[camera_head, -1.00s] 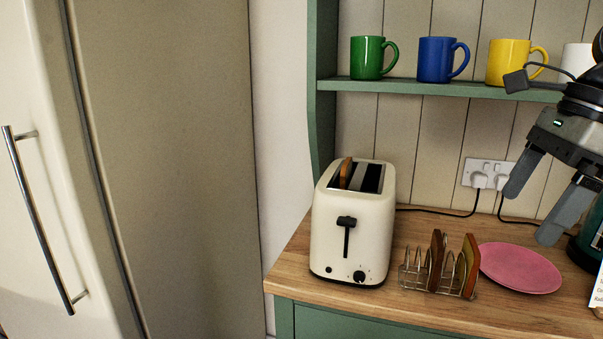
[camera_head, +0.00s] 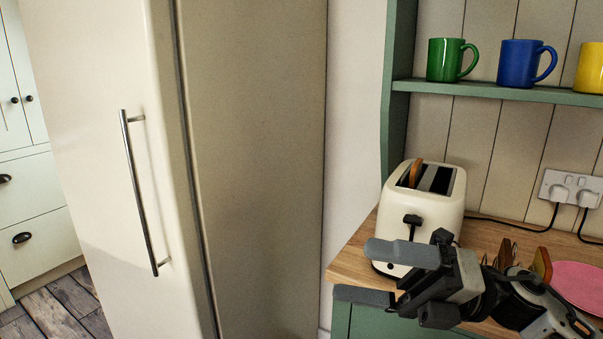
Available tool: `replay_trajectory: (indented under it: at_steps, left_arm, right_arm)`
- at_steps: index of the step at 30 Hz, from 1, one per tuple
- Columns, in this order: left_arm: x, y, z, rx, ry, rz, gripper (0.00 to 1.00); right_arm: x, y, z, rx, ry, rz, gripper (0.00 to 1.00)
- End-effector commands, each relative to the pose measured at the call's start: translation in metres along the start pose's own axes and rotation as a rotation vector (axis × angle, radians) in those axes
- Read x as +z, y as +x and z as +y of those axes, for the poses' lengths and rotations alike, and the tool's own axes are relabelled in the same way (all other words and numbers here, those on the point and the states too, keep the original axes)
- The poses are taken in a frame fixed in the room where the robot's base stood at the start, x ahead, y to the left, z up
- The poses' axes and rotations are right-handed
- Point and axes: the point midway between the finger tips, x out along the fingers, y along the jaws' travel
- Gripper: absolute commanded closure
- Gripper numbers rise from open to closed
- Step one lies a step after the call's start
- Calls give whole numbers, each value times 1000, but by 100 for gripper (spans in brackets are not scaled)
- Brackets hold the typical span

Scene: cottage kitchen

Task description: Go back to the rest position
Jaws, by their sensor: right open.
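My right gripper (camera_head: 372,272) is low at the right of the head view, with its arm coming in from the right. Its two grey fingers point left and stand apart, with nothing between them. It is in front of the cream toaster (camera_head: 432,207) and hides the toaster's lower front. A slice of bread (camera_head: 416,173) sticks up from one toaster slot. My left gripper is not in view.
A wooden counter (camera_head: 350,262) carries the toaster, a partly hidden toast rack with bread (camera_head: 542,265) and a pink plate (camera_head: 582,283). Mugs stand on a green shelf (camera_head: 490,91). A cream fridge (camera_head: 95,150) with a long handle (camera_head: 138,195) is at left, above open floor (camera_head: 60,305).

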Motion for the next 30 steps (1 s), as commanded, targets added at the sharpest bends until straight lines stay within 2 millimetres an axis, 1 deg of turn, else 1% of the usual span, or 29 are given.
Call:
replay_trajectory:
  at_steps: [1,2,4,5,6,8,9,11,12,14,15,18,21,22,25,30]
  left_arm:
    - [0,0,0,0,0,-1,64]
    - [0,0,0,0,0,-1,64]
    - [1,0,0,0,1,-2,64]
    - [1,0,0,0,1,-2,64]
    - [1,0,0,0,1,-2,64]
    - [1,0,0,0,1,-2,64]
    - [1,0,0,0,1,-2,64]
    - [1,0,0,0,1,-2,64]
    - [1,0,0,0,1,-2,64]
    - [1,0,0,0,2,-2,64]
    - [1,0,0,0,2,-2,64]
    - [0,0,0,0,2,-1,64]
    - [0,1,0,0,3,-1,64]
    - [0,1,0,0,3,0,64]
    - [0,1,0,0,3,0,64]
    - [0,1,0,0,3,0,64]
  right_arm:
    - [0,3,-14,72,154,-146,0]
    - [2,2,-22,106,246,-238,0]
    - [5,-8,-48,170,469,-458,0]
    - [3,-15,-62,191,568,-554,0]
    - [-1,-26,-83,213,704,-682,0]
    - [-17,-46,-118,232,913,-875,0]
    - [-32,-60,-142,236,1049,-1000,0]
    - [-60,-79,-172,233,1229,-1164,0]
    - [-82,-89,-190,225,1341,-1263,0]
    - [-115,-103,-211,211,1488,-1393,0]
    - [-137,-110,-223,199,1577,-1470,0]
    - [-185,-122,-241,169,1750,-1619,0]
    - [-217,-128,-249,148,1860,-1712,0]
    - [-224,-129,-250,141,1882,-1730,0]
    - [-236,-130,-252,131,1921,-1763,0]
    - [-237,-131,-253,128,1925,-1766,0]
